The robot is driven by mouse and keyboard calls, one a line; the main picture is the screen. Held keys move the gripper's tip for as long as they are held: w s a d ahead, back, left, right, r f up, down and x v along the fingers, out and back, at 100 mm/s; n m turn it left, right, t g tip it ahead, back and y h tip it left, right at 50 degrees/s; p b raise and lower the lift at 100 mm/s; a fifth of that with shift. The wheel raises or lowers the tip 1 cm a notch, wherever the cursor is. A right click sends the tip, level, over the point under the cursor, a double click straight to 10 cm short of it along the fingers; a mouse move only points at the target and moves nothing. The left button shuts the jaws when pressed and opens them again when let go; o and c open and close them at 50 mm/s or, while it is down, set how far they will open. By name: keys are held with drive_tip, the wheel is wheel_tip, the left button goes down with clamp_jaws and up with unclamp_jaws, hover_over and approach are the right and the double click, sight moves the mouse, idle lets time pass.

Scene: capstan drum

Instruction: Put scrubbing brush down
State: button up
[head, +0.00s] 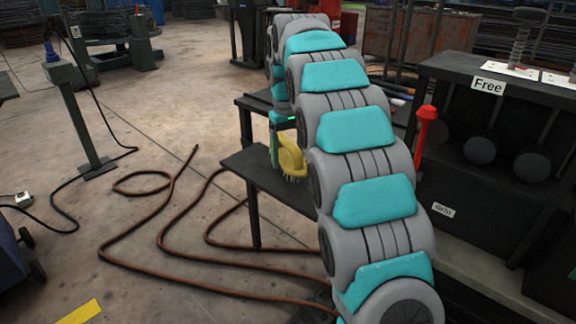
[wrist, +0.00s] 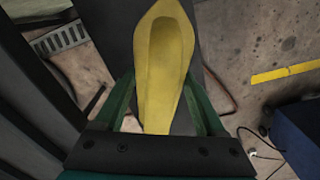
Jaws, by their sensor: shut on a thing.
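The yellow scrubbing brush (head: 291,158) is in the head view, just left of my arm, with its bristles pointing down over a dark low table (head: 262,178). In the wrist view the brush (wrist: 164,60) lies between my gripper's two green fingers (wrist: 160,105), which are shut on it. In the head view my gripper (head: 276,140) shows only in part, as my arm hides the rest. The brush is at or just above the table top; I cannot tell whether the bristles touch it.
A higher dark shelf (head: 254,103) stands behind the table. A dark cabinet with a "Free" label (head: 488,86) and a red-handled lever (head: 425,122) stands right of my arm. A brown hose (head: 160,225) lies on the floor at left. Open floor lies left of the table.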

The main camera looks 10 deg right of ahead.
sight(288, 157)
drive_tip(key=shift+f, duration=1.75)
drive_tip(key=o, duration=1.2)
drive_tip(key=shift+f, duration=0.1)
drive_tip(key=shift+c, duration=0.2)
wheel_tip(288, 157, up, 11)
drive_tip(key=shift+f+p, duration=0.1)
drive_tip(key=shift+p, duration=1.05)
drive_tip(key=shift+r+p, duration=0.8)
